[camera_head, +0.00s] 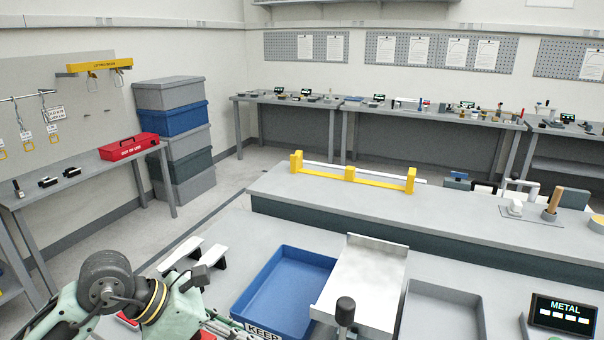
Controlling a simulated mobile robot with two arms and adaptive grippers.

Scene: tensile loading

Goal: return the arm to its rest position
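My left arm (110,285) shows at the lower left, with pale green links and a dark round joint. It is bent over the near edge of the bench (225,240). Its fingertips cannot be made out, and its lower part is cut off by the bottom edge of the picture. My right arm and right gripper do not show.
To the arm's right are white-and-black supports (212,257), a blue tray (277,285) labelled KEEP, a metal chute (365,280), a black knob (345,310), a grey tray (445,305) and a METAL display (562,315). A yellow frame (352,174) stands behind.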

